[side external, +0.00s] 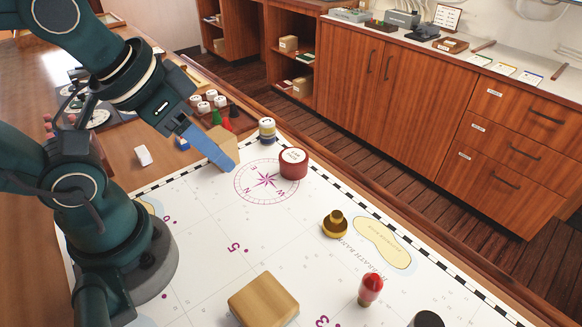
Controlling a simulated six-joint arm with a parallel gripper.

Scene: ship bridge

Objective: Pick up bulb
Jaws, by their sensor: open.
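A small glossy red bulb (370,287) stands on the white chart near the front right, with a darker base. My gripper (212,152) is at the upper left of the chart, far from the bulb and apart from it. One blue finger shows clearly, pointing down and to the right. The other finger is mostly hidden. The gripper is open, and I see nothing held in it. A tan block (224,137) shows right behind the finger; I cannot tell how far apart they are.
Around the bulb are a brass knob-shaped piece (335,224), a wooden block (263,301) and a dark cylinder (427,319) cut by the frame's edge. A red round tin (293,163) and a striped jar (267,131) stand farther back. The chart's middle is clear.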

